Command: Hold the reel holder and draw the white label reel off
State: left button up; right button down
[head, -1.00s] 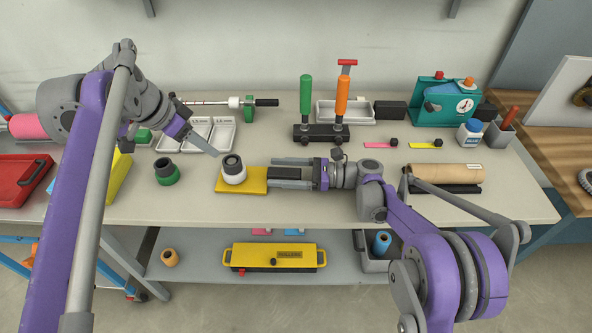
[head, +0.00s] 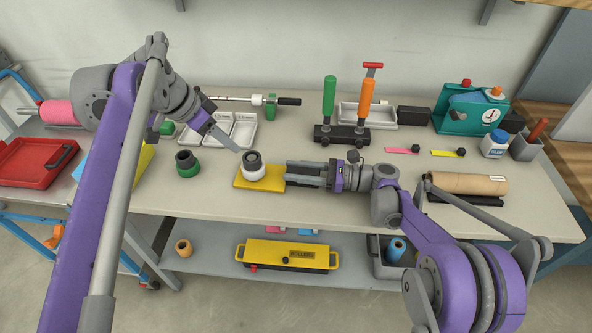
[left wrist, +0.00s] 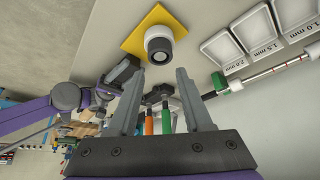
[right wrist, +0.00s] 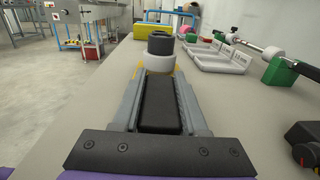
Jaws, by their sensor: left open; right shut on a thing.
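The reel holder is a yellow plate (head: 243,183) with a dark upright core and a black bar handle (right wrist: 158,108) on its right side. The white label reel (head: 255,173) sits low around the core, on the plate; the dark top (right wrist: 160,43) stands above it. My right gripper (head: 288,174) is shut on the black handle, one finger along each side. My left gripper (head: 235,148) is open and empty, just up and left of the reel in the head view. In the left wrist view the reel (left wrist: 158,45) lies beyond the spread fingertips, apart from them.
A green and black roll (head: 187,165) stands left of the plate. White labelled trays (head: 240,130) lie behind it. A black stand with green and orange handles (head: 340,133) is at the back. A cardboard tube (head: 465,183) lies right. The front table strip is clear.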

aim_at(250, 159)
pick_arm(q)
jog(key=o, duration=0.4)
jog(key=shift+d+f, duration=0.15)
jog(key=shift+c, duration=0.2)
jog(key=shift+o, duration=1.4)
jog(key=shift+s+d+f+n+t, duration=0.1)
jog(key=shift+d+f+n+t, duration=0.25)
jog(key=shift+n, duration=0.25)
jog(key=shift+o, duration=0.4)
jog(key=shift+d+f+n+y, duration=0.2)
jog(key=shift+f+n+y, duration=0.2)
jog(key=shift+f+n, duration=0.15)
jog(key=shift+x, duration=4.5)
jog(key=shift+a+r, duration=0.1)
jog(key=c, duration=1.2)
